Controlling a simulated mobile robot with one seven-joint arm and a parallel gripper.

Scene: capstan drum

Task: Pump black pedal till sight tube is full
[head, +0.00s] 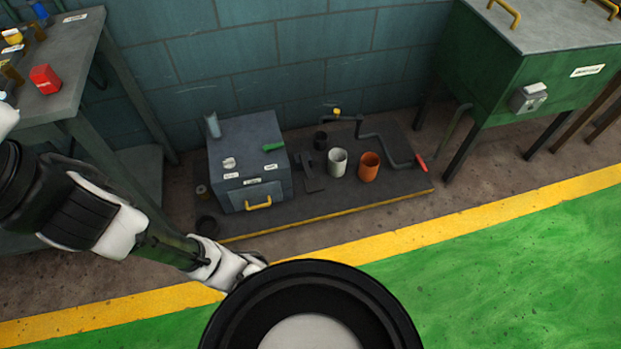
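A dark, flat, pedal-like piece (312,176) lies on the low dark platform (350,195), just right of the grey box (240,140). It looks like the black pedal, though it is small against the dark platform. A short pale tube (212,126) stands at the box's back left corner; it may be the sight tube, and its fill level cannot be read. My arm reaches in from the left. My gripper (256,264) is low, in front of the platform and apart from the pedal; its fingers are too small and partly hidden to read.
The box has a green lever (273,147) and a yellow handle (258,203). A workbench (75,105) is left, a green cabinet (500,85) right. The green floor is clear.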

